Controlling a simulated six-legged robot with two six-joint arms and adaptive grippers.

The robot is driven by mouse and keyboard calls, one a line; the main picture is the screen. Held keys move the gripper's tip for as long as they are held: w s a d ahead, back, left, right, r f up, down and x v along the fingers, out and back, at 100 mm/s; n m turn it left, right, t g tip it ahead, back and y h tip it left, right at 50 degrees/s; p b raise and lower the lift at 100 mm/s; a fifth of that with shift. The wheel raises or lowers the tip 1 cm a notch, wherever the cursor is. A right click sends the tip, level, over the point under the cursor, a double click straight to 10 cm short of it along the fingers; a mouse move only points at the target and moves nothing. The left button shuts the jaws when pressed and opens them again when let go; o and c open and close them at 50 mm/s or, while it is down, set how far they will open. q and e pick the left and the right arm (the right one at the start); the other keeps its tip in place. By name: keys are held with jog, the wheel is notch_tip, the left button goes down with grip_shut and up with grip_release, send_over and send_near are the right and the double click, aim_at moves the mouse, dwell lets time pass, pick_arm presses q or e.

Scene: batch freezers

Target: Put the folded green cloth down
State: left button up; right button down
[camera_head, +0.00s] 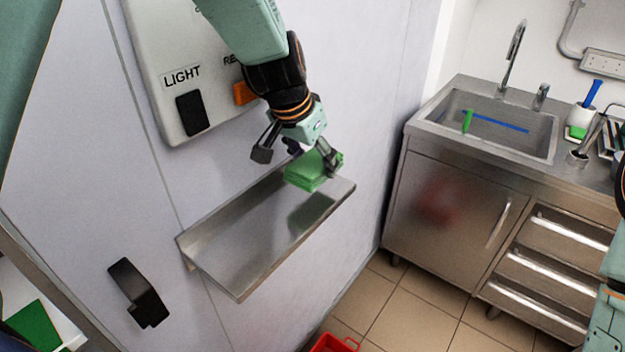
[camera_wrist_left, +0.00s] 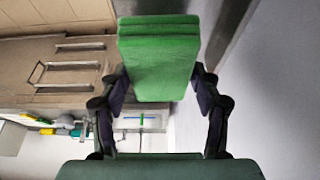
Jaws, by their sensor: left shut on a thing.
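The folded green cloth (camera_head: 306,171) is a small layered block at the far right end of a steel wall shelf (camera_head: 225,250). My left gripper (camera_head: 296,160) comes down from above and is shut on the cloth. In the left wrist view the cloth (camera_wrist_left: 158,60) sits between the two fingers (camera_wrist_left: 160,88). A dark reflection of the cloth shows on the shelf; I cannot tell whether its underside touches the metal. My right gripper is not in view; only part of my right arm shows at the right edge.
The shelf's left part is bare. Above it is a white panel (camera_head: 150,60) with a LIGHT switch (camera_head: 192,114). A black handle (camera_head: 138,292) is at lower left. A steel sink cabinet (camera_head: 440,205) stands at right. A red crate (camera_head: 335,344) is on the floor.

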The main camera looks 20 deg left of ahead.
aim_at(316, 195)
pick_arm(q)
jog(key=shift+s+d+f, duration=0.3)
jog(key=shift+d+f, duration=0.15)
jog(key=shift+f, duration=0.25)
jog(key=f, duration=0.3)
jog(key=shift+w+a+f+b, duration=0.2)
jog(key=shift+w+a+b, duration=0.05)
jog(key=shift+b, duration=0.05)
jog(key=shift+w+a, duration=0.1)
jog(key=shift+s+d+b, duration=0.3)
jog(key=o, duration=1)
jog(key=shift+w+a+f, duration=0.2)
jog(key=shift+w+a, duration=0.05)
jog(key=shift+s+d+r, duration=0.2)
jog(key=shift+r, duration=0.05)
